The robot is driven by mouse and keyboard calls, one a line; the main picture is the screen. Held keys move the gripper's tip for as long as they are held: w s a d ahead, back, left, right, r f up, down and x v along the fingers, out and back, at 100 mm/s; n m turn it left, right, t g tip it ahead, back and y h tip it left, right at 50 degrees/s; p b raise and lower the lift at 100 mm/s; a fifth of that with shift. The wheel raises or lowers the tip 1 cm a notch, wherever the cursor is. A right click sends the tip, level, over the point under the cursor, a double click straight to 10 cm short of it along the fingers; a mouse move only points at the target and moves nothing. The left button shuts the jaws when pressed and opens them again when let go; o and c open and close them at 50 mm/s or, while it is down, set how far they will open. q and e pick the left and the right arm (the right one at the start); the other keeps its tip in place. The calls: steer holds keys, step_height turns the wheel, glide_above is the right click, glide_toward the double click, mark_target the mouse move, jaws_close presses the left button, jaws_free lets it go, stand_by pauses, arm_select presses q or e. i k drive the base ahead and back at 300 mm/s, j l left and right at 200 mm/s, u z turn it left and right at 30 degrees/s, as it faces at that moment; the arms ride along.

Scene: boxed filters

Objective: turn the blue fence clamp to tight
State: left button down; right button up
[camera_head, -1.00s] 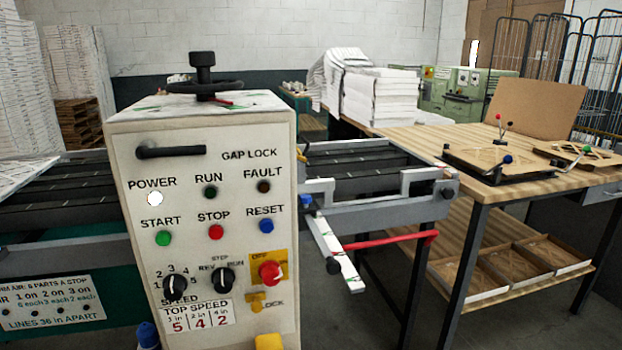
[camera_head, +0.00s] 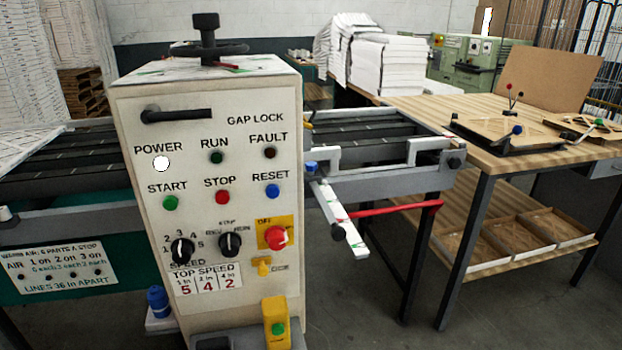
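A small blue knob (camera_head: 311,167) sits at the upper end of a pale fence bar (camera_head: 338,216), just right of the control cabinet. A second, larger blue knob (camera_head: 157,301) stands low at the cabinet's left side on a pale bracket. I cannot tell from the picture which of them is the fence clamp, or whether either is tight or loose. Neither of my grippers shows in the head view.
The control cabinet (camera_head: 222,100) fills the middle, with a black handwheel (camera_head: 208,48) on top. A red rod (camera_head: 395,209) juts out right of the fence bar. A wooden workbench (camera_head: 440,112) stands at right. Grey floor (camera_head: 365,305) is open between them.

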mark_target(310, 166)
steer(key=i+l, duration=0.15)
steer(key=l, duration=0.25)
steer(key=i+l+u, duration=0.15)
steer(key=l, duration=0.25)
steer(key=i+l, duration=0.15)
steer(key=l, duration=0.3)
steer(key=i+l+u, duration=0.15)
steer(key=l, duration=0.25)
steer(key=i+l, duration=0.15)
steer(key=l, duration=0.3)
steer(key=i+l+u, duration=0.15)
steer(key=l, duration=0.7)
steer(key=i+u, duration=0.05)
